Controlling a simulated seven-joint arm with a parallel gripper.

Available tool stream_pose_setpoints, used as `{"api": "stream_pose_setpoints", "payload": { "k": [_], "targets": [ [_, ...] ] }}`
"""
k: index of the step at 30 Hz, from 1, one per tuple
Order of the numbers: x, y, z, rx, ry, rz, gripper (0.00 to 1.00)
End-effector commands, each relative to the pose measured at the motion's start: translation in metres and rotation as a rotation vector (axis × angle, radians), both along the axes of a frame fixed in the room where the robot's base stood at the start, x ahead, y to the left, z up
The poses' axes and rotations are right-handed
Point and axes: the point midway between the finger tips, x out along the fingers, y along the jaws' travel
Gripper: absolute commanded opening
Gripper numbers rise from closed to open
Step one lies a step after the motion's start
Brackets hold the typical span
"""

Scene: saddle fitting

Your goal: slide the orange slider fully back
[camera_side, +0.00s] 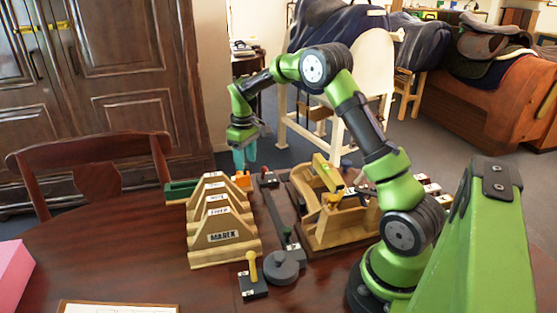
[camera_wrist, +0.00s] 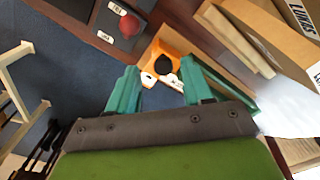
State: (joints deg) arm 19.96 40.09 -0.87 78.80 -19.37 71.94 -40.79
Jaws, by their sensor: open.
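The orange slider (camera_side: 244,181) is a small block at the far end of the wooden name-plate racks, near the far table edge. In the wrist view the orange slider (camera_wrist: 173,45) has a dark round spot and white tags on its near side. My gripper (camera_side: 244,164) points down just above or beside it; the side view does not show contact clearly. In the wrist view my gripper (camera_wrist: 158,68) has its teal fingers spread apart with nothing held between them. The slider shows beyond and between the fingertips. Its track is mostly hidden by the racks.
Wooden name-plate racks (camera_side: 222,238) stand in front of the slider. A green tray (camera_side: 180,189) lies to its left. A dark plate with a red knob (camera_wrist: 129,25) is close by. A grey dial (camera_side: 281,266) and wooden stand (camera_side: 335,232) are to the right.

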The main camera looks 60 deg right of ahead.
Motion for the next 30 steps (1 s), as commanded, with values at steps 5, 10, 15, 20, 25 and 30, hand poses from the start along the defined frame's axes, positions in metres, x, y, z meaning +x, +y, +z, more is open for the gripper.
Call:
{"api": "stream_pose_setpoints", "payload": {
  "k": [5, 10, 15, 20, 25, 30],
  "targets": [
    [0.001, 0.000, 0.041, -0.003, -0.005, -0.001, 0.50],
    [0.001, 0.000, 0.084, -0.003, -0.006, 0.000, 0.50],
    [0.000, -0.001, 0.120, -0.003, -0.003, -0.001, 0.50],
    [0.000, -0.001, 0.143, -0.002, -0.001, -0.001, 0.50],
    [-0.001, -0.001, 0.153, -0.001, 0.001, -0.002, 0.50],
    [-0.001, -0.001, 0.153, -0.001, 0.002, -0.002, 0.50]
  ]
}}
